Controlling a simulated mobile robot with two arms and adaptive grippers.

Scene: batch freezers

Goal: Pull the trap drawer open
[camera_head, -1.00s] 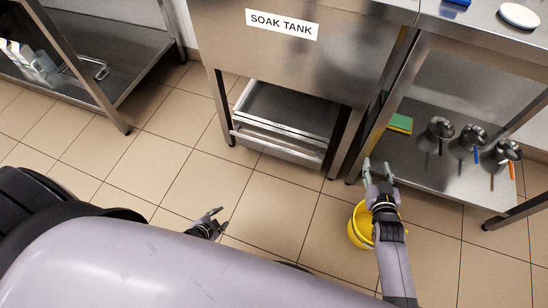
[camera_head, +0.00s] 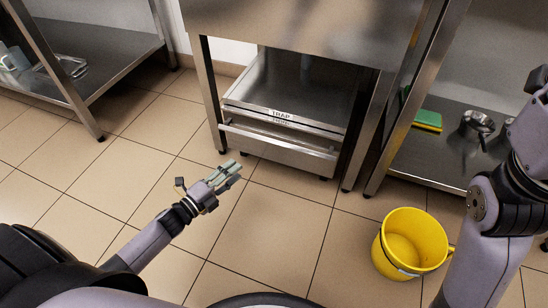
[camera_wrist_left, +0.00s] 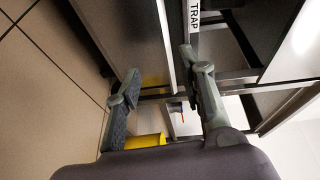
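The trap drawer (camera_head: 285,125) is a steel drawer with a "TRAP" label, low under the tank. A long horizontal bar handle (camera_head: 285,143) runs across its front. My left gripper (camera_head: 236,170) is in front of the drawer's left part, below the handle, and looks apart from it. In the left wrist view its two fingers (camera_wrist_left: 160,72) are spread and hold nothing, with the label and the handle bar (camera_wrist_left: 166,42) just past them. How far out the drawer stands is hard to tell. My right arm is at the right edge; its fingers do not show.
A yellow bucket (camera_head: 413,243) stands on the floor at right, by my right arm. A steel bench with a lower shelf (camera_head: 440,160), a sponge (camera_head: 428,120) and a metal scoop is at right. Another shelf (camera_head: 95,65) is at left. The tiled floor before the drawer is clear.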

